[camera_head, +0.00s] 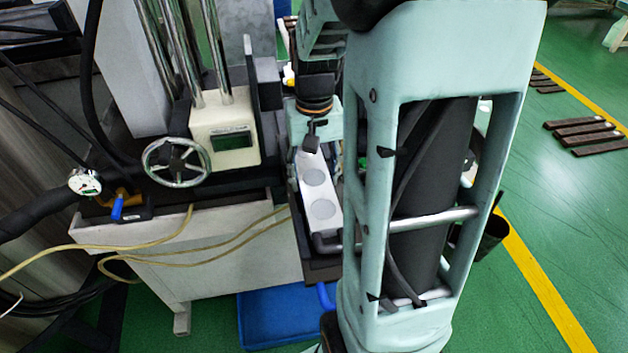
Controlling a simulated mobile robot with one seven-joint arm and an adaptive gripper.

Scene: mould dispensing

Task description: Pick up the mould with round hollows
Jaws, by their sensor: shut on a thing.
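The mould with round hollows (322,212) is a pale, long block with round grey hollows in its top. It lies lengthwise over a dark tray or shelf (322,268) beside the machine. I cannot tell whether it rests there or is lifted. My gripper (311,143) is at the far end of the mould, with a dark finger down against it, shut on it. My own arm covers the right side of the mould and much of the gripper.
A machine with a handwheel (176,161) and a display box (225,137) stands to the left. Yellow hoses (170,240) cross its front. A blue bin (280,318) sits on the floor below. Dark bars (588,133) lie on the green floor at right.

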